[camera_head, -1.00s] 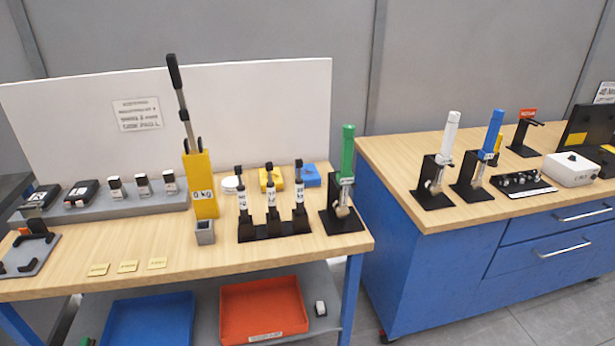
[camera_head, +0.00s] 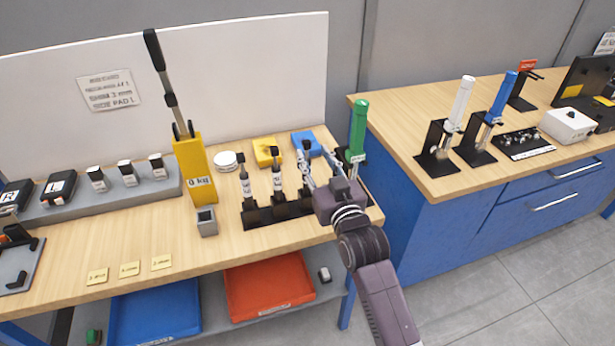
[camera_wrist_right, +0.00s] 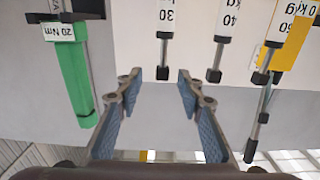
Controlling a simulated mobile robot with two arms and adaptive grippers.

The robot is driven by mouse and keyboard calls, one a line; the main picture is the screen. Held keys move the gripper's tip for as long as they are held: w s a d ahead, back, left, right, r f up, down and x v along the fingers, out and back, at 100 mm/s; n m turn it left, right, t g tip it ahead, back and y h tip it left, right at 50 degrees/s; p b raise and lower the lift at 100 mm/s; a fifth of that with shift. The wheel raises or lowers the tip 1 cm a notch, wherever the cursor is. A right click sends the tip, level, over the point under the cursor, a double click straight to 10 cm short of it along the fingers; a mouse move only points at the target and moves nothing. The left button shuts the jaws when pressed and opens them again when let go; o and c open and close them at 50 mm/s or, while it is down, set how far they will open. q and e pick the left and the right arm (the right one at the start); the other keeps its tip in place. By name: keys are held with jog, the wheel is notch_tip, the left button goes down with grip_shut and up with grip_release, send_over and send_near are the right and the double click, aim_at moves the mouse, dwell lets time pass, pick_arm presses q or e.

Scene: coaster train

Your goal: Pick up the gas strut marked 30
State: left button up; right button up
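The gas strut marked 30 (camera_wrist_right: 166,22) shows in the right wrist view with its label and black end fitting, which lies in line with the gap between my fingertips. In the head view it is the rightmost strut in the black rack (camera_head: 258,217), largely hidden by my right gripper (camera_head: 315,157). That gripper is open and empty; its two fingers also show spread in the wrist view (camera_wrist_right: 158,82). I cannot tell whether a finger touches the strut. The strut marked 40 (camera_wrist_right: 228,22) and another, apparently marked 60 (camera_wrist_right: 281,25), stand beside it. My left gripper is not in view.
A green-handled tool (camera_head: 358,130) marked 20 Nm stands close right of the rack. A yellow gauge (camera_head: 195,168) stands left of it. Yellow (camera_head: 265,150) and blue (camera_head: 308,140) blocks lie behind.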

aim_at(308, 148)
jog(key=p+x, duration=0.1)
jog(key=x, duration=0.3)
jog(key=shift+a+p, duration=0.25)
jog(key=shift+p, duration=0.1)
jog(key=shift+w+a, duration=0.15)
jog(key=shift+w, duration=0.35)
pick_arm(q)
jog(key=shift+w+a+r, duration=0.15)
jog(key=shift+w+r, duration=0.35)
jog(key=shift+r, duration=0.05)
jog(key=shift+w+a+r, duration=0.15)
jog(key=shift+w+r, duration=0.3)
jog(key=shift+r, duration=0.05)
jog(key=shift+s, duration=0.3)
pick_arm(e)
grip_shut()
